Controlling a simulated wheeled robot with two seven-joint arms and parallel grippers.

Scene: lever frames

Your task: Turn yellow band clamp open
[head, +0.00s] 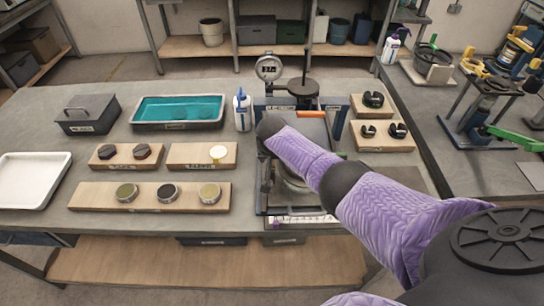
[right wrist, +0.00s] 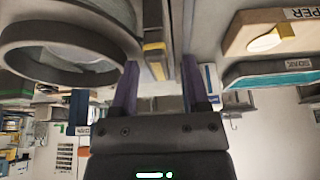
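My right gripper (right wrist: 160,62) is open in the right wrist view, its two fingers well apart. A narrow bar with a yellow face (right wrist: 154,62) shows between the fingers, with a gap on either side; it looks like the clamp's lever, but I cannot tell for sure. A large dark grey ring (right wrist: 62,52) lies left of the fingers. In the head view my purple-sleeved right arm covers the gripper and much of the central rig (head: 265,200). No yellow lever shows on the rig there. My left gripper is not in view.
On the rig stand a round gauge (head: 269,67) and an orange handle (head: 311,114). A white-blue bottle (head: 242,110), a teal-filled tray (head: 178,111) and wooden boards with pucks (head: 90,194) stand to the left. More boards (head: 385,140) lie to the right. Bare bench shows between them.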

